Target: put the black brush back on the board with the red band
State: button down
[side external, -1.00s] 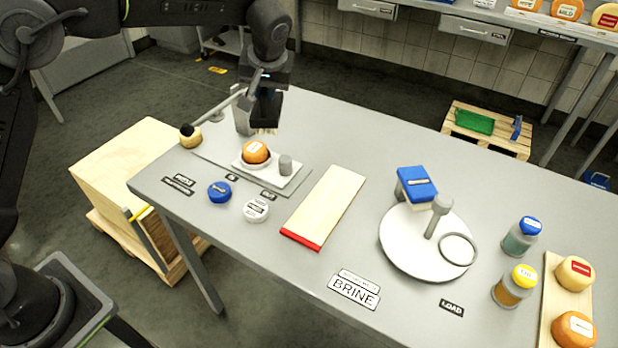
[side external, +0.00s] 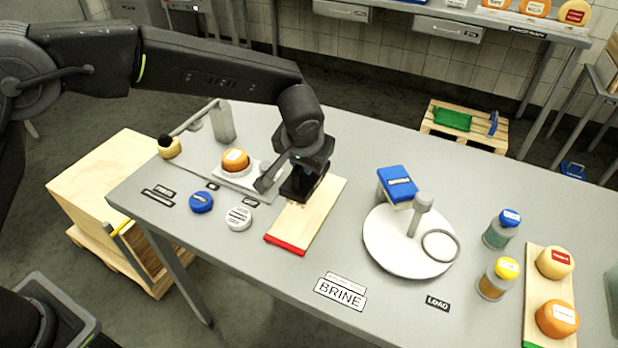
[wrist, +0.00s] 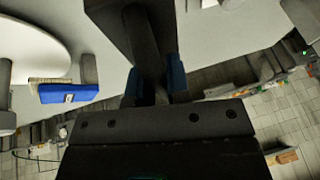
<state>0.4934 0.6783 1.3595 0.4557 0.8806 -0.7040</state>
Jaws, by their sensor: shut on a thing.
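The wooden board (side external: 286,225) with the red band (side external: 286,245) lies on the grey table, its red end toward the front. My gripper (side external: 303,178) is over the far half of the board, pointing down. It is shut on the black brush (side external: 303,190), a dark block under the jaws. In the wrist view the brush (wrist: 122,25) runs up between the blue-lined fingers of my gripper (wrist: 155,78). The brush is over or on the board; I cannot tell whether it touches. My wrist and the brush cover the board's far left part.
Left of the board stand an orange cheese (side external: 235,160) on a white tray, a lever press (side external: 224,122), a blue puck (side external: 201,202) and a white puck (side external: 238,218). Right of it is a white turntable (side external: 395,255) with a blue-topped block (side external: 398,183).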

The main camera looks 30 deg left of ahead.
aim_at(309, 177)
jog(key=shift+d+f, duration=0.35)
jog(key=shift+d, duration=0.15)
jog(key=shift+f, duration=1.9)
jog(key=shift+f, duration=0.15)
jog(key=c, duration=1.1)
grip_release()
jog(key=v, duration=1.2)
jog(key=shift+r, duration=0.2)
